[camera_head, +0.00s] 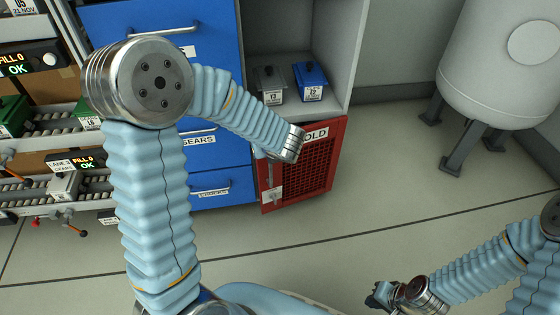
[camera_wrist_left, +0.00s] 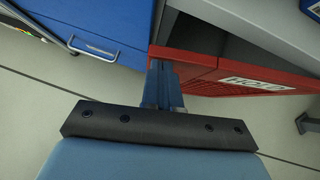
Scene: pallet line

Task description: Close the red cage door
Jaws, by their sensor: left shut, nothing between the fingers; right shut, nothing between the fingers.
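The red cage door (camera_head: 318,163) with a "HOLD" label stands low in the cabinet under the grey shelf in the head view. It also shows in the left wrist view (camera_wrist_left: 215,70), where a dark gap between its top edge and the shelf shows it partly open. My left gripper (camera_wrist_left: 163,68) is shut and empty, with its fingertips close to the door's left end; I cannot tell whether they touch. In the head view my left wrist covers part of the door and hides most of that gripper. My right gripper (camera_head: 376,297) is shut and empty, low over the floor, away from the door.
A blue drawer cabinet (camera_head: 222,160) with handles stands directly left of the door. A grey bin (camera_head: 270,84) and a blue bin (camera_head: 309,80) sit on the shelf above. A white tank (camera_head: 492,70) on legs stands at the right. The floor before the door is clear.

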